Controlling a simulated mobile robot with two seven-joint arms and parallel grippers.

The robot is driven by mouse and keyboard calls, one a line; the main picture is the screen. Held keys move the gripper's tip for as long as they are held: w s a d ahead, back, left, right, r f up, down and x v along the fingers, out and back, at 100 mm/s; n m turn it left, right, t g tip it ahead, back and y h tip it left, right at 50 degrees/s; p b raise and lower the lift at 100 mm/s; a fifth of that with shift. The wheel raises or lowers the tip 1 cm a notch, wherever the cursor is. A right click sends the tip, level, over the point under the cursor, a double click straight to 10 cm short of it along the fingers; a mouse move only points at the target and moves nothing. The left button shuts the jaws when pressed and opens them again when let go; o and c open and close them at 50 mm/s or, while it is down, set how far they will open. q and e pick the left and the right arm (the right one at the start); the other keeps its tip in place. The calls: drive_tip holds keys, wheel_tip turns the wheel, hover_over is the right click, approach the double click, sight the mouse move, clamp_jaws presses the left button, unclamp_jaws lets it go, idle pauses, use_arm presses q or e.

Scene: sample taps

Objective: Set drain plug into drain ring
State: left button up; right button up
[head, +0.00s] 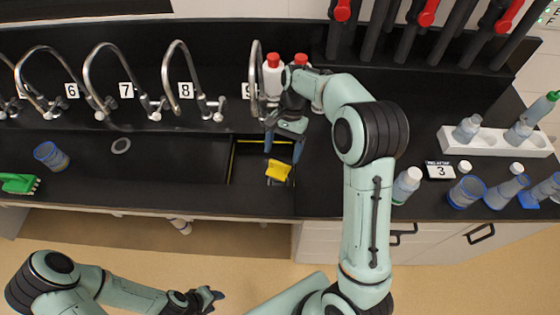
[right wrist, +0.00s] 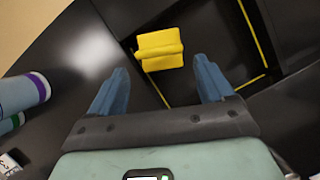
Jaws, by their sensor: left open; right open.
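A yellow piece with a raised ridge (head: 278,170), seemingly the drain plug, lies at the dark sink recess. In the right wrist view the yellow piece (right wrist: 160,50) is just beyond my fingertips, between their lines. My right gripper (head: 283,150) is open and empty above the recess; its two blue fingers also show in the right wrist view (right wrist: 160,72). I cannot tell its exact height above the yellow piece. My left gripper (head: 212,297) is open, low in front of the counter.
The recess (head: 246,165) has yellow edge lines. Curved taps (head: 185,85) line the back, with red-capped bottles (head: 273,75) behind my right gripper. Bottles and a white rack (head: 490,140) fill the right.

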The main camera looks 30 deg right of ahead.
drive_tip(key=shift+v, duration=2)
drive_tip(key=shift+f, duration=0.1)
